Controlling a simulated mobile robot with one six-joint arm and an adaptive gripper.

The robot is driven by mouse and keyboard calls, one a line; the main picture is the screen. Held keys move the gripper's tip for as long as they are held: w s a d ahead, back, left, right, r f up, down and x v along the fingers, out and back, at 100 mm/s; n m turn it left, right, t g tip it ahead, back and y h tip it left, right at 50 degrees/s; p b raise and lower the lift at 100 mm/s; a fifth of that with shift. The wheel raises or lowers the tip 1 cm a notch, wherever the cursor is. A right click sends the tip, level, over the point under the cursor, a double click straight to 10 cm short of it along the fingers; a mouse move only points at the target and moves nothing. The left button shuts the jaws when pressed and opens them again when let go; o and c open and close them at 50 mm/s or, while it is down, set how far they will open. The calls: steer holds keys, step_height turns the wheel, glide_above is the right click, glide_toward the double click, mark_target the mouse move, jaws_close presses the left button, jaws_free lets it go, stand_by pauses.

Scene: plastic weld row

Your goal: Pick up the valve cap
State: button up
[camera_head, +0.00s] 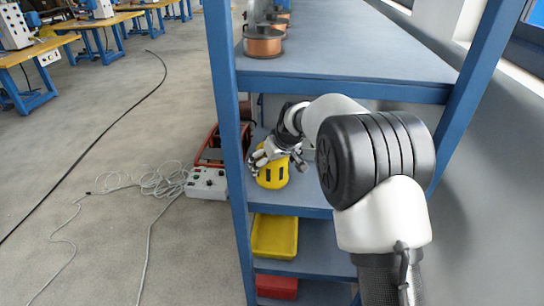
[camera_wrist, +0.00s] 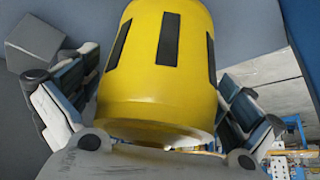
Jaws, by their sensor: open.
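The valve cap (camera_wrist: 156,88) is a yellow cylinder with dark slots around its side. In the head view the yellow cap (camera_head: 273,175) stands on a middle shelf of the blue rack. My gripper (camera_head: 268,156) is at the cap, reaching in from the right and partly covering its top. In the wrist view my gripper (camera_wrist: 155,115) is open, with one finger on each side of the cap. The cap lies between the fingers. I cannot tell whether either finger touches it. The far end of the cap is cut off by the picture's top edge.
The blue rack's upper shelf (camera_head: 345,45) lies above my arm, with copper-coloured spools (camera_head: 263,42) on it. A blue post (camera_head: 225,120) stands just left of the cap. Yellow (camera_head: 274,236) and red (camera_head: 277,287) bins sit lower. A control box (camera_head: 207,184) and cables lie on the floor.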

steer(key=shift+f, duration=0.3)
steer(key=shift+c, duration=0.5)
steer(key=c, duration=1)
